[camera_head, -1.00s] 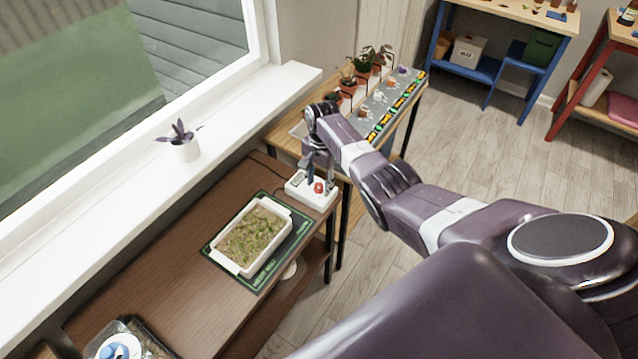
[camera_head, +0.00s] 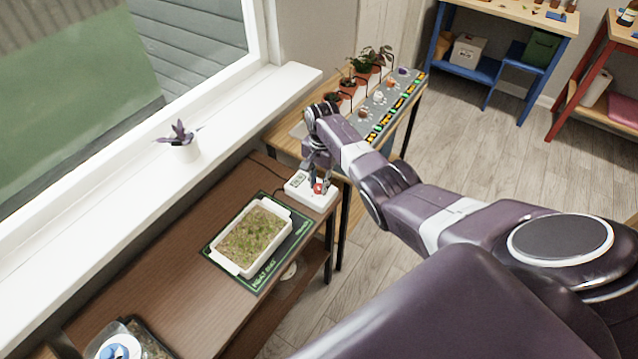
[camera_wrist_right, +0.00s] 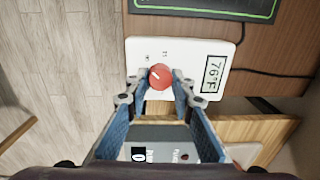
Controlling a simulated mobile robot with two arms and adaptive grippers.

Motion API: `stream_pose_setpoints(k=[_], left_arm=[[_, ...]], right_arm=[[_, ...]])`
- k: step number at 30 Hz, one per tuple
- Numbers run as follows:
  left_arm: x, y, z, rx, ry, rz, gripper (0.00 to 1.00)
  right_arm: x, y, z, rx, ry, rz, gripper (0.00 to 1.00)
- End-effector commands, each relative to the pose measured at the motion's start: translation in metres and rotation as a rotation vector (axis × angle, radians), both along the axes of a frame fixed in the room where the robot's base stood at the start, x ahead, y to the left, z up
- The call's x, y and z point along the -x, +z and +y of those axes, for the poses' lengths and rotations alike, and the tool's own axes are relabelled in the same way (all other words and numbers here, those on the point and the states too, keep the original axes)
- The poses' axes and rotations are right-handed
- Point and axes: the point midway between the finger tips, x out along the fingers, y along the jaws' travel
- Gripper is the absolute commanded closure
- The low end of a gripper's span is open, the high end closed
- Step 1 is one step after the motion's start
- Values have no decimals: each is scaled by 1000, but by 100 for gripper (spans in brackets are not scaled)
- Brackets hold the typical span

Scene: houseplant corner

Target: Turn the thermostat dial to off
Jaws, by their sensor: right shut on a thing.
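The thermostat (camera_head: 299,186) is a white box at the far right end of the brown bench; its case (camera_wrist_right: 200,47) also fills the upper middle of the right wrist view. Its display (camera_wrist_right: 214,74) reads 76°F. The round red dial (camera_wrist_right: 160,76) carries a short white mark pointing towards the upper left in that view; the small labels by it are too small to read. My right gripper (camera_head: 318,176) is down at the dial from above, its fingers (camera_wrist_right: 159,86) shut on the dial's sides. In the head view the fingers partly hide the dial. My left gripper is out of view.
A white seedling tray (camera_head: 251,237) sits on a dark green heat mat (camera_head: 259,281) close to the thermostat. A dark cable (camera_wrist_right: 265,72) leaves the thermostat. A wooden table with potted plants (camera_head: 362,62) adjoins beyond. A plant (camera_head: 183,150) stands on the windowsill.

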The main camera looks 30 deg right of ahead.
Motion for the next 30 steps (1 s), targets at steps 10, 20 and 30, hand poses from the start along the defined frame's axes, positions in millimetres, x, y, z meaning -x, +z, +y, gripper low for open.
stream_pose_setpoints(k=[10,20,30], left_arm=[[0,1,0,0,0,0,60],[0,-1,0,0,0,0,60],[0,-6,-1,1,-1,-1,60]], right_arm=[[-1,0,1,-2,256,1,100],[-1,-1,1,-2,571,1,100],[-2,-1,1,-2,894,1,100]])
